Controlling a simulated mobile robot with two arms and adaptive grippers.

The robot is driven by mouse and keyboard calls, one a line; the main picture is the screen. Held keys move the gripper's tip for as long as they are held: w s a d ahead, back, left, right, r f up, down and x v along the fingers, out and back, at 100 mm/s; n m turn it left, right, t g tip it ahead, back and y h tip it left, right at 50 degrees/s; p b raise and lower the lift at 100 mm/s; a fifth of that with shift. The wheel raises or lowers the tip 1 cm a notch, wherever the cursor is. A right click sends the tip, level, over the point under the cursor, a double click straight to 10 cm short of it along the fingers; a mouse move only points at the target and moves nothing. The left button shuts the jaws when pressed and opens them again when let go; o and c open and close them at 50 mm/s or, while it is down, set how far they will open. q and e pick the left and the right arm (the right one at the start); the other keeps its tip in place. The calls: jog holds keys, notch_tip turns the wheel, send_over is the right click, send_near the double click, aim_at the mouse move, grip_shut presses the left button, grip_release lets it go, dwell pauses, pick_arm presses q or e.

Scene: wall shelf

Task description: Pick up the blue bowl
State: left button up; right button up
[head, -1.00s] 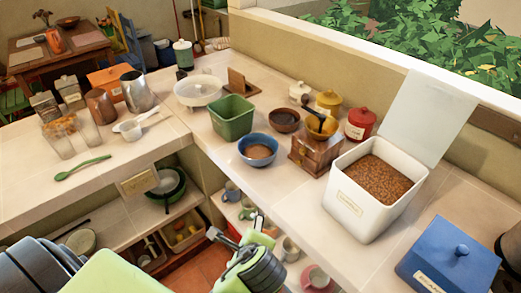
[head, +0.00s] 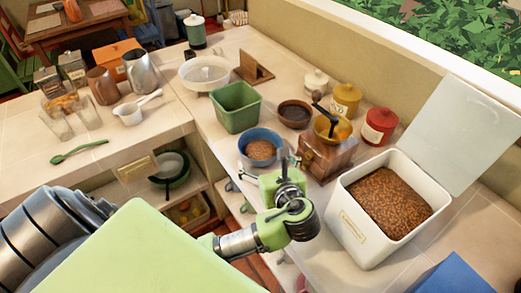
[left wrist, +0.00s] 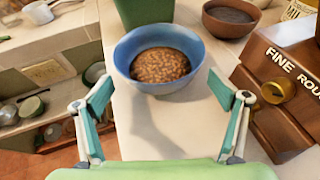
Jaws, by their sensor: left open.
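The blue bowl (head: 261,143) stands upright on the counter, in front of the green square container, with brown grainy contents inside. In the left wrist view the blue bowl (left wrist: 158,55) is ahead of the fingers, centred between them. My left gripper (head: 272,168) is just short of the bowl on its near side, above the counter edge. In the left wrist view my left gripper (left wrist: 160,95) is open and empty, its two teal fingers spread and apart from the bowl. My right gripper is not in view.
The green container (head: 236,107) is right behind the bowl. A wooden grinder (head: 325,155) stands close on the right, with a brown bowl (head: 294,113) behind. A white bin (head: 385,205) of brown pellets is further right. Open shelves lie below the counter.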

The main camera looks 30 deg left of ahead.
aim_at(257, 145)
pick_arm(q)
jog(key=shift+w+a+f, duration=0.2)
jog(key=shift+w+a, duration=0.1)
jog(key=shift+w, duration=0.1)
jog(key=shift+w+a+f, duration=0.1)
jog(key=shift+w+a, duration=0.2)
jog(key=shift+a, duration=0.25)
jog(key=p+x, duration=0.1)
jog(key=x, duration=0.2)
jog(key=shift+a+f, duration=0.15)
jog(key=shift+a, duration=0.1)
jog(key=shift+w+a+f, duration=0.1)
jog(key=shift+w+a, duration=0.05)
jog(key=shift+w, duration=0.05)
jog(key=shift+c, duration=1.4)
jog(key=c, duration=1.2)
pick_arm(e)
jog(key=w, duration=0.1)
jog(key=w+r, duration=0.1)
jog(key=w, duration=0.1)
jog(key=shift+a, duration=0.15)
pick_arm(q)
jog(key=shift+c, duration=0.2)
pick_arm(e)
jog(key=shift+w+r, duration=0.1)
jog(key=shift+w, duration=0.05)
